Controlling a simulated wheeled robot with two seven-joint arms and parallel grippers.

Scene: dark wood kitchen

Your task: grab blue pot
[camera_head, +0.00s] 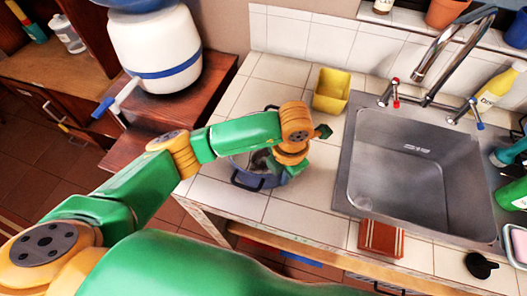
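The blue pot (268,181) stands on the white tiled counter, left of the sink, with a dark handle at its front left side. My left arm reaches across from the left, and its orange and green wrist is directly over the pot. My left gripper (272,165) is at the pot's opening, partly hidden by the wrist and arm. I cannot tell whether its fingers are apart or touch the pot. The arm covers much of the pot's far side. My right gripper is not in view.
A yellow container (331,91) stands behind the pot, near the tiled wall. The metal sink (405,170) with its tall faucet (446,52) is to the right. A white water dispenser (155,45) stands on wood at the left. Counter in front of the pot is clear.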

